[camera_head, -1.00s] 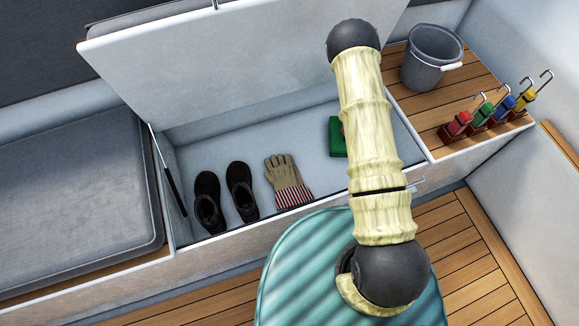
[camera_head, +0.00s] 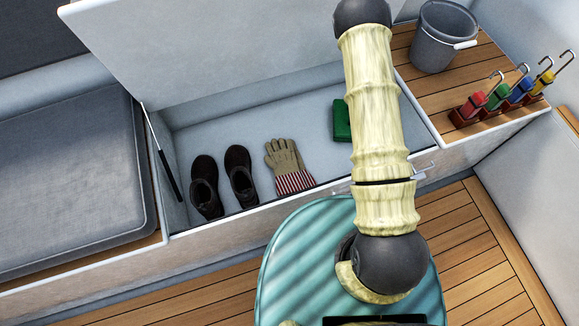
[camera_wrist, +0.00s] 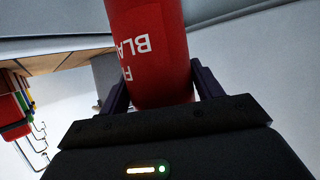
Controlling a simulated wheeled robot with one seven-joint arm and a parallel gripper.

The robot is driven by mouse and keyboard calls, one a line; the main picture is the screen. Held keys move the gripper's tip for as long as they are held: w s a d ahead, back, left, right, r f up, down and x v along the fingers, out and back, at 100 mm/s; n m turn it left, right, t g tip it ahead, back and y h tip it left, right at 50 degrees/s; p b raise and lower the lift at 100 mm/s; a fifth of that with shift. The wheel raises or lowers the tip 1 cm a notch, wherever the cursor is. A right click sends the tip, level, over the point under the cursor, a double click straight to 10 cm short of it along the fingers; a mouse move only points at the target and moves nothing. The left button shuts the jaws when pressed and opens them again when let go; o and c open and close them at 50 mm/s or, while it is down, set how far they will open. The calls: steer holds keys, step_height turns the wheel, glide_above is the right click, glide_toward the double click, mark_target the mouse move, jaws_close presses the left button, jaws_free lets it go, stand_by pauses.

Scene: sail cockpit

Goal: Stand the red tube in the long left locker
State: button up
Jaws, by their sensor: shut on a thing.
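The red tube (camera_wrist: 148,50) with white lettering is between the fingers of my gripper (camera_wrist: 160,85) in the wrist view. My gripper is shut on it, and the tube's far end runs out of the picture. Neither gripper nor tube shows in the head view, where my arm rises across the middle. The long left locker (camera_head: 235,115) stands open with its lid (camera_head: 240,50) raised. Inside are a pair of dark boots (camera_head: 222,182), a beige glove with a striped cuff (camera_head: 288,165) and a green box (camera_head: 341,120). Part of the locker's right end is hidden behind my arm.
A grey bucket (camera_head: 437,40) and a rack with red, green, blue and yellow hooked items (camera_head: 500,97) stand on the wooden top at right. A grey cushion (camera_head: 70,180) lies left of the locker. A thin stay (camera_head: 162,160) props the lid at left.

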steer(key=s+d+f+m+g+h+b, duration=0.2)
steer(key=s+f+m+g+h+b, duration=0.1)
steer(key=b, duration=0.5)
steer(key=s+d+f+m+g+h+b, duration=0.2)
steer(key=s+f+m+g+h+b, duration=0.1)
steer(key=f+b, duration=0.5)
step_height(320, 180, down, 2)
steer(key=m+g+h, duration=0.1)
steer(key=m+h, duration=0.1)
steer(key=m, duration=0.1)
steer(key=shift+f+m, duration=0.15)
steer(key=shift+m, duration=0.25)
step_height(320, 180, down, 6)
steer(key=b, duration=0.3)
steer(key=shift+f, duration=0.1)
steer(key=shift+f+b, duration=0.95)
steer(key=shift+f, duration=1.1)
